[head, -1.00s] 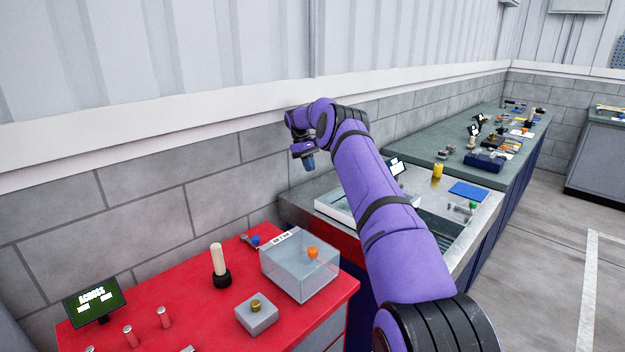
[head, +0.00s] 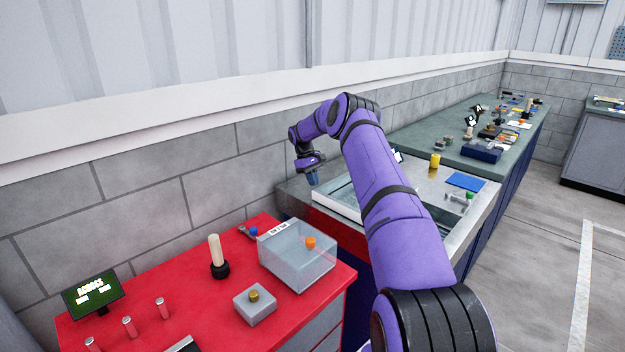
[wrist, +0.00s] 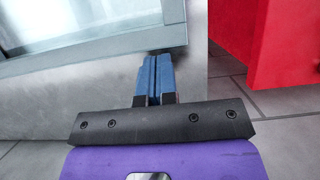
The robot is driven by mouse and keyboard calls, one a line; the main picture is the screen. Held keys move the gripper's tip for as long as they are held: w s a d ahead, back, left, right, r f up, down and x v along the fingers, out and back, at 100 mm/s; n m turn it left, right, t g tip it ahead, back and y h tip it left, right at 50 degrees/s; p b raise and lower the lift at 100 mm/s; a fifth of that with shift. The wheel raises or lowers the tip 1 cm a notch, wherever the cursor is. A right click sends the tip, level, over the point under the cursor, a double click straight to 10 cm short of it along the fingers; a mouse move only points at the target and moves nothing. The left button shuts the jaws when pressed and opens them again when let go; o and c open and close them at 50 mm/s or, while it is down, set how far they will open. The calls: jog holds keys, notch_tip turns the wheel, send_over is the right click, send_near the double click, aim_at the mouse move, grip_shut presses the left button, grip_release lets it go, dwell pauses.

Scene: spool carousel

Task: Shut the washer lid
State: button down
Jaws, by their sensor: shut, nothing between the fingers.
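The washer (head: 291,190) is a metal-topped unit beyond the red bench. A pale-framed panel (head: 335,207), which looks like its lid, lies along the left part of its top. My arm hides much of it, so I cannot tell how far open it is. In the wrist view the pale frame (wrist: 90,45) and its greyish pane (wrist: 60,18) fill the upper left. My gripper (head: 313,180) is shut and empty, pointing down by the frame's left end. In the wrist view its blue fingers (wrist: 153,62) are together at the frame's corner; I cannot tell whether they touch it.
The red bench (head: 150,275) at the front left carries a clear box (head: 300,268), a grey block (head: 255,305), an upright pale rod (head: 216,250) and a small screen (head: 90,290). A yellow cylinder (head: 434,161) and a blue mat (head: 466,182) are on the washer's right side. A green bench (head: 440,148) extends behind.

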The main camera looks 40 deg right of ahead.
jog(key=shift+s, duration=0.1)
jog(key=s, duration=0.6)
jog(key=s+d, duration=0.1)
jog(key=s, duration=1.3)
jog(key=shift+s+d+f, duration=0.1)
jog(key=shift+d, duration=0.15)
